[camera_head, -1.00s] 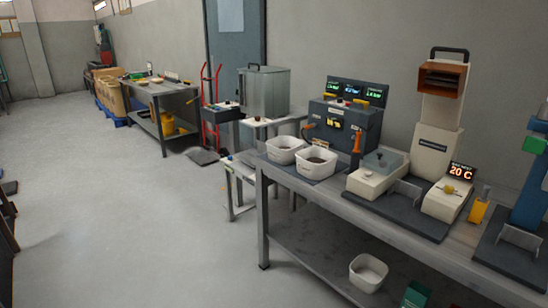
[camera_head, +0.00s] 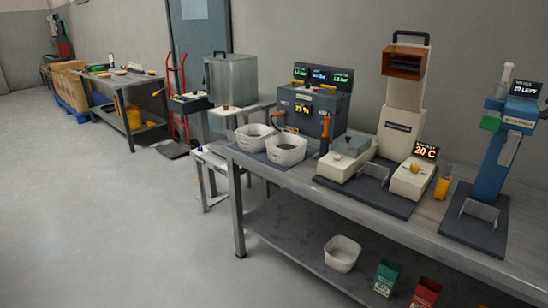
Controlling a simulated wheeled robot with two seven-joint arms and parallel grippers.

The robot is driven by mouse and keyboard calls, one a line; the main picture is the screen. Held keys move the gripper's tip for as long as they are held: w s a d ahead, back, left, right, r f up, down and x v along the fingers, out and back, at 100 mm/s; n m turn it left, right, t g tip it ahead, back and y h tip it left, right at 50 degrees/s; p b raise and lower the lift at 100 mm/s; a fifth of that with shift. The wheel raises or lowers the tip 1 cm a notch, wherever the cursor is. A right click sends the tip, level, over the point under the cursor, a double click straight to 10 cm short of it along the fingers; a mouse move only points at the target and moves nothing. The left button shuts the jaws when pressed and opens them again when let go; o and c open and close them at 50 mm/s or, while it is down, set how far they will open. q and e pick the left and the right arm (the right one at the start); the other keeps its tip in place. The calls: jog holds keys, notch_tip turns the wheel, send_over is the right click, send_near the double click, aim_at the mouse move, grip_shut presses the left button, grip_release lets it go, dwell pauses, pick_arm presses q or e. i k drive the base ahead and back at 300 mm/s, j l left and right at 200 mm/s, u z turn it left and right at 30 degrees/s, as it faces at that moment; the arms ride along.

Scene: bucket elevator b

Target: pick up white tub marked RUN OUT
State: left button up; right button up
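Two white tubs stand side by side on a dark mat at the left end of the bench: a left tub (camera_head: 254,137) and a right tub (camera_head: 286,151). Both seem to hold dark material. A third white tub (camera_head: 342,254) stands on the shelf under the bench and looks empty. I cannot read a RUN OUT marking on any of them at this size. Neither of my grippers is in view.
The grey bench (camera_head: 335,205) carries a dark control unit with lit screens (camera_head: 312,105), a cream machine reading 20 C (camera_head: 402,120) and a blue device (camera_head: 485,165). Green (camera_head: 387,277) and red (camera_head: 425,293) boxes are on the lower shelf. Floor at left (camera_head: 110,220) is clear.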

aim_at(341, 253)
jog(key=i+j+z, duration=0.1)
jog(key=z, duration=0.3)
jog(key=i+j+z, duration=0.15)
jog(key=z, duration=0.25)
jog(key=i+j+z, duration=0.25)
jog(key=z, duration=0.15)
